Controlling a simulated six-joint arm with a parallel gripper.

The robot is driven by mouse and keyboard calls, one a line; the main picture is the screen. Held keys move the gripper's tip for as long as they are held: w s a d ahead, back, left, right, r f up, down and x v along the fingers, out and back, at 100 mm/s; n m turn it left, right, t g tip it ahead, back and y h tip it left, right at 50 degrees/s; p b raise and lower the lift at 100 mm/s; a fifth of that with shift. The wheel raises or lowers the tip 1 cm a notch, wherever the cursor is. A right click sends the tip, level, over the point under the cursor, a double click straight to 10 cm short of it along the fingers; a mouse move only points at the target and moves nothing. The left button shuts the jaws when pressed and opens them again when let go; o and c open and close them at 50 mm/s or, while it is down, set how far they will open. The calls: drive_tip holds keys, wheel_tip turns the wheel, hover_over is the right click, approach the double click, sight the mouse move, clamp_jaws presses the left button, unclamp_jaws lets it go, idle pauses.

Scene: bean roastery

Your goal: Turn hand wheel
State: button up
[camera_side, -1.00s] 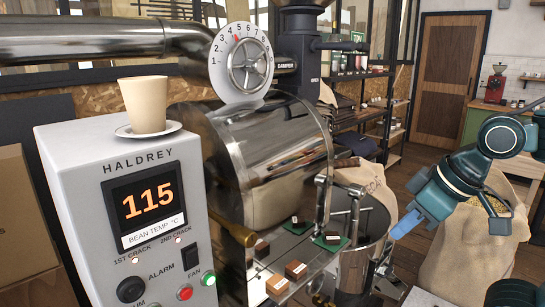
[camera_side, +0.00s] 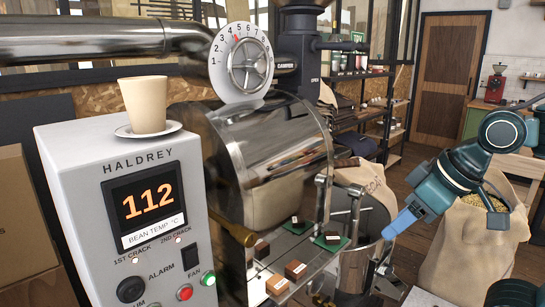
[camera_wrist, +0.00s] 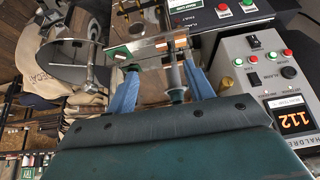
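The hand wheel (camera_side: 250,65) is a spoked metal wheel on a white numbered dial (camera_side: 222,76), high on the roaster. A red mark (camera_side: 236,38) shows near the 4 and 5. My gripper (camera_side: 401,222) is well to the right of the wheel and lower, in front of a sack, pointing down and left; it touches nothing that I can see. In the wrist view my gripper (camera_wrist: 160,88) has its two blue fingers spread apart, with nothing held. A metal post (camera_wrist: 172,78) appears between them, apparently beyond the tips. I cannot make out the wheel in that view.
The control box (camera_side: 90,150) with a cup (camera_side: 145,104) on a saucer stands at left, reading 112. The roaster drum (camera_side: 275,165), upright metal handles (camera_side: 321,195) and small blocks on a tray lie between. A sack of beans (camera_side: 470,250) stands behind my gripper.

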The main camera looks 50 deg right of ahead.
drive_tip(key=shift+o, duration=0.2)
drive_tip(key=w+r+t, duration=0.3)
drive_tip(key=w+r, duration=0.2)
drive_tip(key=w, duration=0.3)
drive_tip(key=w+d+r+t, duration=0.1)
drive_tip(key=w+r+t, duration=0.1)
drive_tip(key=w+r, duration=0.4)
drive_tip(key=shift+w+d+r+m+t, duration=0.2)
drive_tip(key=shift+w+m+t, duration=0.2)
drive_tip(key=shift+w, duration=0.7)
drive_tip(key=m+t, duration=0.1)
drive_tip(key=t, duration=0.5)
approach(254, 66)
drive_tip(key=s+d, duration=0.1)
drive_tip(key=d, duration=0.1)
drive_tip(key=shift+s, duration=0.2)
drive_tip(key=shift+w, duration=0.1)
drive_tip(key=shift+w, duration=6.8)
clamp_jaws()
